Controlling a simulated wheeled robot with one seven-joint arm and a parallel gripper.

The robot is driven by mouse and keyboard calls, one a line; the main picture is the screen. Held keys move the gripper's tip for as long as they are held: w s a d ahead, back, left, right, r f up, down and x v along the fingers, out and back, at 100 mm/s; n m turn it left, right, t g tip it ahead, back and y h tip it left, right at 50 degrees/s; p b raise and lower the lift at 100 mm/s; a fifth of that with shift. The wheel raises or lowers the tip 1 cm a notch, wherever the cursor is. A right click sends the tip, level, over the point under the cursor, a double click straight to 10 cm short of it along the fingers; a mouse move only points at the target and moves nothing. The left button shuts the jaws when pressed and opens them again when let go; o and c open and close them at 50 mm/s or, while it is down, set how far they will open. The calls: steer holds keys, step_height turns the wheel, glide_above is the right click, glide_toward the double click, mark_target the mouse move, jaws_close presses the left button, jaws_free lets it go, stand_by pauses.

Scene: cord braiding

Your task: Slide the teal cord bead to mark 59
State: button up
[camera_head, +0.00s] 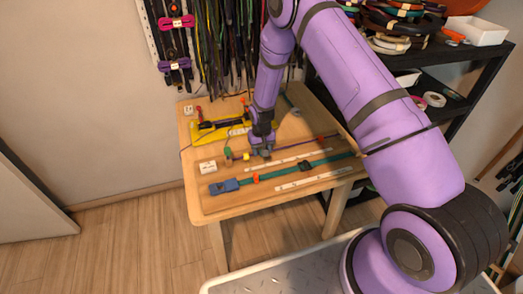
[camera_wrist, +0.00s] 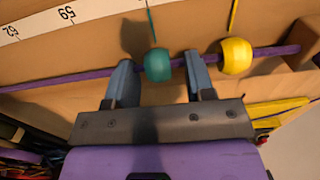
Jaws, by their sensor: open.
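The teal cord bead (camera_wrist: 158,65) sits on a purple cord in the wrist view, with a thin teal strand rising from it. My gripper (camera_wrist: 160,80) is open, its two blue-grey fingers on either side of the teal bead, with a gap at each side. A white scale strip (camera_wrist: 40,28) lies beyond the cord at the upper left, with the numbers 59 and 62 readable. The 59 is left of the bead. In the head view my gripper (camera_head: 261,150) is low over the wooden table and hides the teal bead.
A yellow bead (camera_wrist: 236,56) is on the same cord just right of my right finger. A wooden block (camera_wrist: 303,42) stands at the cord's right end. In the head view a teal strap (camera_head: 290,170) with a blue clamp (camera_head: 224,186) lies nearer the front of the table (camera_head: 205,215).

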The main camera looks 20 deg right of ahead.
mark_target(277, 152)
steer(key=shift+f, duration=0.15)
steer(key=shift+c, duration=0.2)
jaws_close()
steer(key=shift+d, duration=3.25)
steer(key=shift+o, duration=0.2)
jaws_free()
step_height(277, 152, up, 11)
